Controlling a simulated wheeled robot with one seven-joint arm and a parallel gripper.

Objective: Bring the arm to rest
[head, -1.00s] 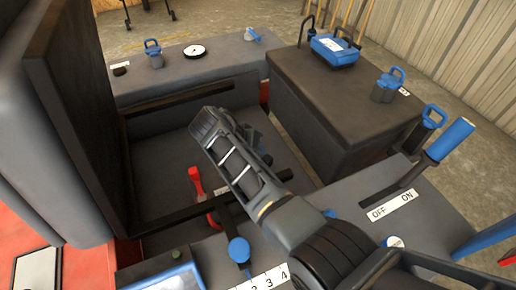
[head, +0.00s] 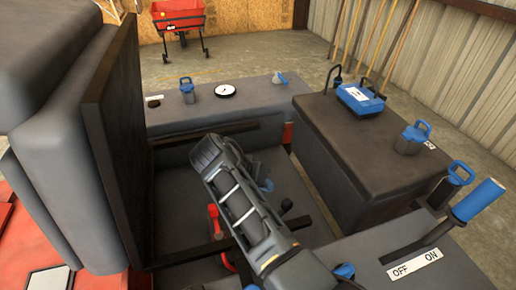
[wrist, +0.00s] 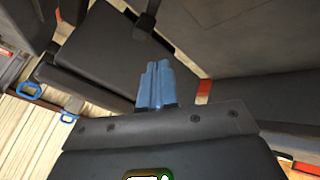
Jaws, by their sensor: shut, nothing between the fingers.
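My arm reaches in from the bottom of the head view, its dark wrist over the recessed dark footwell between the consoles. My gripper (wrist: 155,85) shows best in the wrist view. Its two blue fingers are together and hold nothing. Dark surfaces lie beyond the fingertips, and I see no contact with them. In the head view the wrist mostly hides the fingers.
A dark seat back (head: 118,150) rises at left. A red lever (head: 213,218) stands near my wrist. At right are a dark box with a blue case (head: 360,98) on top, and an OFF/ON lever with a blue grip (head: 478,200). A red cart (head: 178,17) stands behind.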

